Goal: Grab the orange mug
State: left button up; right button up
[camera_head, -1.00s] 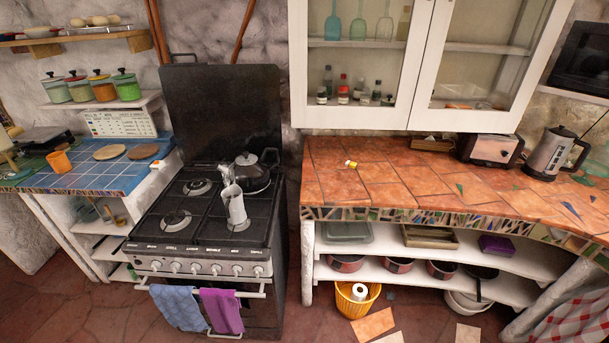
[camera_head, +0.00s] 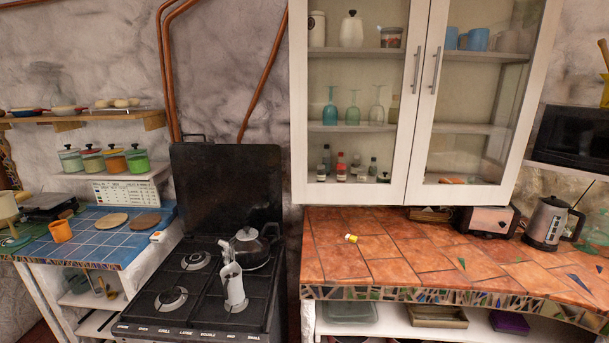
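The orange mug (camera_head: 60,231) stands upright on the blue-tiled counter (camera_head: 105,247) at the left. Its handle shows faintly on its left side. Neither of my grippers is in view, and nothing touches the mug.
Two round wooden mats (camera_head: 146,219) and a small white-and-orange box (camera_head: 158,236) lie right of the mug. A terracotta counter (camera_head: 400,262) and glass cabinet (camera_head: 419,110) stand at the right.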

aim_at(60, 230)
jog(key=u, duration=1.65)
